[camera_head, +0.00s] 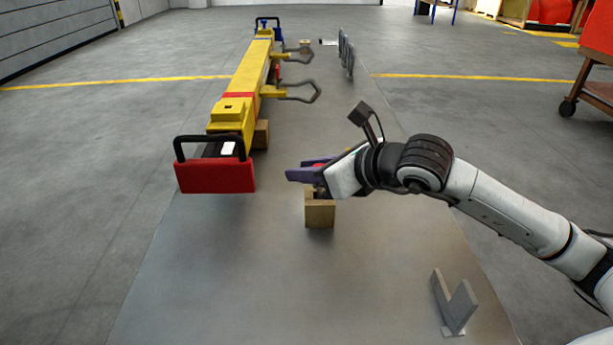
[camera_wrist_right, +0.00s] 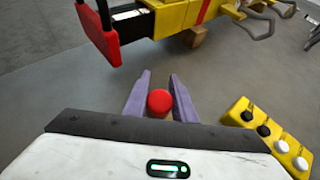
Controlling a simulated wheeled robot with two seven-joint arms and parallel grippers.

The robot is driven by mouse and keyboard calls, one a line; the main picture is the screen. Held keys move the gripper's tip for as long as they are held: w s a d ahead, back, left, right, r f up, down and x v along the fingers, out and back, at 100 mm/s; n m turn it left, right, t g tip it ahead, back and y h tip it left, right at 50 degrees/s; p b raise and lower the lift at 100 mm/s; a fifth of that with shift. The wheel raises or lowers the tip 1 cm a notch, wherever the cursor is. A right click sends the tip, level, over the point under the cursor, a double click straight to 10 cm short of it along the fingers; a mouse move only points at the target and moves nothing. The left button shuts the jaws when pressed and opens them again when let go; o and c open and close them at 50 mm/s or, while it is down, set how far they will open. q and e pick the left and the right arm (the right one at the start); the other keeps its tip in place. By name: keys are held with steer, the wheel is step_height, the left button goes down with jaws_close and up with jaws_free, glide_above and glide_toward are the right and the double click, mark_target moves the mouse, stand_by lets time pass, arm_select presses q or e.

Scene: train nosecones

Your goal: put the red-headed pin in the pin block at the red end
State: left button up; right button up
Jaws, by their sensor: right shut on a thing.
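My right gripper (camera_head: 305,172) is above the grey table, over a small wooden block (camera_head: 320,214). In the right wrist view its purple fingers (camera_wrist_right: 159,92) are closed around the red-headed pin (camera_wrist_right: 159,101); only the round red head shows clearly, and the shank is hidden. A long yellow beam (camera_head: 250,80) lies to the left, with a red end plate (camera_head: 215,176) at its near end. The red end plate also shows in the right wrist view (camera_wrist_right: 96,33), apart from the gripper. I cannot tell which part is the pin block. My left gripper is not in view.
A yellow holder (camera_wrist_right: 243,111) with black and white knobs is right of the fingers in the wrist view. A grey V-shaped stand (camera_head: 455,305) is at the near right. Hooked handles (camera_head: 300,91) stick out from the beam. The near middle of the table is clear.

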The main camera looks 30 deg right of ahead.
steer(key=shift+f, duration=0.65)
steer(key=shift+f, duration=0.15)
steer(key=o, duration=1.1)
